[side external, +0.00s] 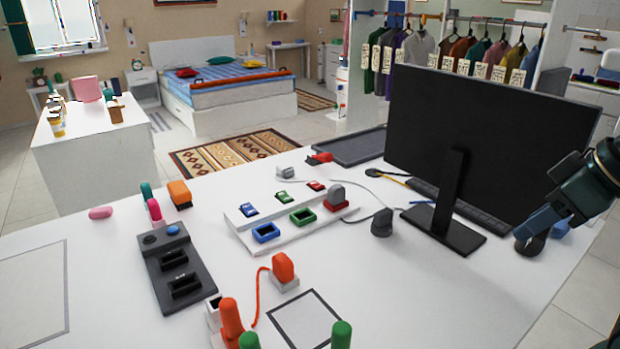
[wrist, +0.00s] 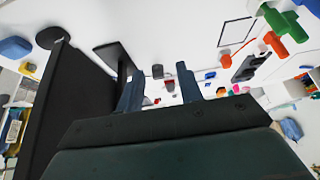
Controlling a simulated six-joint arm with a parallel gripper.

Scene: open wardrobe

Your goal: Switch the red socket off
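A white board (side external: 243,238) on the desk carries blue, green and red sockets, each with a matching rocker switch behind it. The red socket (side external: 346,208) is at the board's right end with a grey plug (side external: 336,192) in it. The red switch (side external: 316,186) sits behind it; its position is too small to tell. My gripper (side external: 527,234) is at the far right, beyond the monitor stand and well away from the board. In the wrist view my gripper (wrist: 159,70) has its two blue fingers apart with nothing between them. Small red parts (wrist: 170,86) show in the distance between the fingers.
A large black monitor (side external: 450,120) on a stand (side external: 445,228) stands between my gripper and the board's right side. A black switch panel (side external: 160,262) and an orange plug (side external: 283,267) are at the left and front.

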